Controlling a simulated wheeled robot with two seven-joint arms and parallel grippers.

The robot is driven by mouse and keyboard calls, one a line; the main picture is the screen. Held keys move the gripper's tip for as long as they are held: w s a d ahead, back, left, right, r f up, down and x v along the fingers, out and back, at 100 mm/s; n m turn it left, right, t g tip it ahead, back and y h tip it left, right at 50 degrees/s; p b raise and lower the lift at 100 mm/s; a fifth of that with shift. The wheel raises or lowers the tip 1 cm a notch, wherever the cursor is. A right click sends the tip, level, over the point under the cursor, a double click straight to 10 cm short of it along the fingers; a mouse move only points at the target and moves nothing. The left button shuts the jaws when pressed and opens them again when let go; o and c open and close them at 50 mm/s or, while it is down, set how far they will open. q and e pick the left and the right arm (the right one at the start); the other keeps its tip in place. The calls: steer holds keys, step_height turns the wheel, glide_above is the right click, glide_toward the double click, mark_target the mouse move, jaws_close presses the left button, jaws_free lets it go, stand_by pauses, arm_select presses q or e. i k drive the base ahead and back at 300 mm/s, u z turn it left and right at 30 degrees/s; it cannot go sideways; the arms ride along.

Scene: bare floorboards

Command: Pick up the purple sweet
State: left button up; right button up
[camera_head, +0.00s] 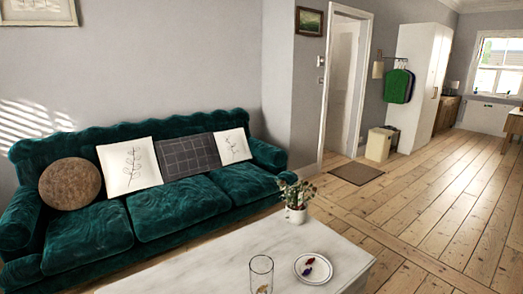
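A white plate (326,276) lies on the marble-topped table near the bottom of the head view. Two small sweets rest on it close together: a red one (310,261) and a dark blue or purple one (307,271) just in front of it. They are too small to tell their exact shape or whether they touch. Neither of my grippers is in view.
The low marble table (215,270) holds a clear glass (261,266) left of the plate, with something small at its bottom, and a potted plant (296,208) behind. A green sofa (180,206) stands behind the table. Bare floorboards (440,205) lie open to the right.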

mark_target(306, 271)
steer(key=z, duration=0.45)
steer(key=k, duration=0.55)
steer(key=z, duration=0.35)
steer(key=i, duration=1.05)
steer(key=u, duration=0.5)
